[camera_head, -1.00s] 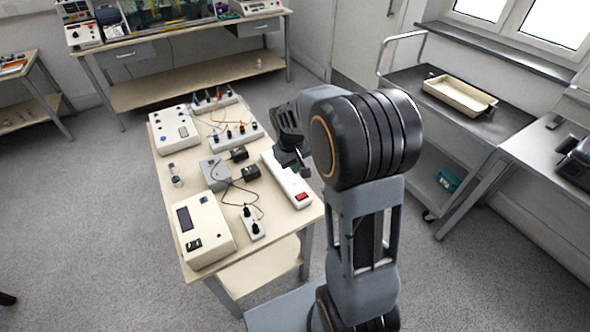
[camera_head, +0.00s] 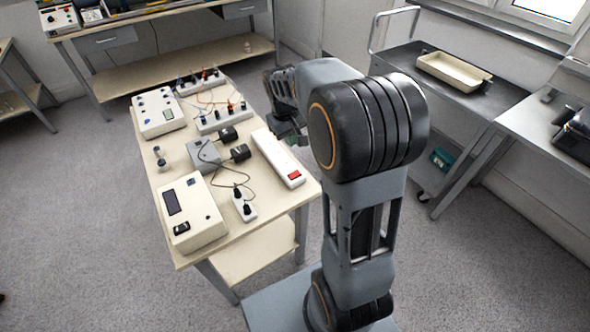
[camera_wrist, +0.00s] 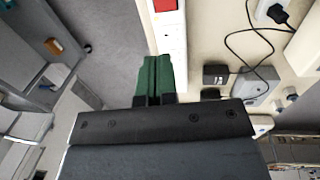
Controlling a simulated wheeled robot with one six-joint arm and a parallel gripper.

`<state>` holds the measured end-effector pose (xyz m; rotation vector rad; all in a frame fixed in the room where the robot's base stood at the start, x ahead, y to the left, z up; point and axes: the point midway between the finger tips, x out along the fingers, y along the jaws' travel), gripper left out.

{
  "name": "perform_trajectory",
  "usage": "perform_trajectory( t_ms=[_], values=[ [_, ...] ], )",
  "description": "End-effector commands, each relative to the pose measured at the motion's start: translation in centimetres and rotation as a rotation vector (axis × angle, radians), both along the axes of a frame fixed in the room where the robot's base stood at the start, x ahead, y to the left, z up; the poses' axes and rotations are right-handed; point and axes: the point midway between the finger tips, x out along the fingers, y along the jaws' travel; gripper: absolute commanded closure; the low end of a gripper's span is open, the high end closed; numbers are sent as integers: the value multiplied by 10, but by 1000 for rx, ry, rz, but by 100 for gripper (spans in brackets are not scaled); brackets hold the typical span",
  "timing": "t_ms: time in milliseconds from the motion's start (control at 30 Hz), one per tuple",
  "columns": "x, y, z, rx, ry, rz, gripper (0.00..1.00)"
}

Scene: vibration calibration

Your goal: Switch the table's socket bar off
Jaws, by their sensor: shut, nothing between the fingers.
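The socket bar (camera_head: 278,158) is a long white strip lying along the right side of the table (camera_head: 272,212). Its red switch (camera_head: 294,175) is at the near end. In the wrist view the bar (camera_wrist: 173,38) runs to the top edge, with the red switch (camera_wrist: 165,5) partly cut off there. My gripper (camera_head: 297,140) is beside the bar's right side, partly hidden by my arm. In the wrist view its green fingers (camera_wrist: 155,62) are together and empty, overlapping the bar's edge in the picture, short of the switch. I cannot tell their height or whether they touch it.
Black adapters (camera_head: 239,152) with cables lie left of the bar, and a small white socket block (camera_head: 248,208) with black plugs stands near the front. A beige meter box (camera_head: 190,212) is at the front left. A dark trolley (camera_head: 425,85) with a cream tray stands to the right.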

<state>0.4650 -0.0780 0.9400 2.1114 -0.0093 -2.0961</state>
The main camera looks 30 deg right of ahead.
Motion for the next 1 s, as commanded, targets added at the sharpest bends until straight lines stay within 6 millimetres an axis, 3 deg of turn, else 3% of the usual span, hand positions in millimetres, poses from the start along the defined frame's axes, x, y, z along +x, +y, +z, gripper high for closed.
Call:
perform_trajectory(
  t_ms=[200, 367, 800, 1000],
  values=[
    [0, 0, -2, 0, 1, 0, 100],
    [0, -2, -17, 1, 3, 0, 100],
    [0, -12, -98, 0, 5, -1, 100],
    [1, -15, -123, 1, 3, 0, 100]
  ],
)
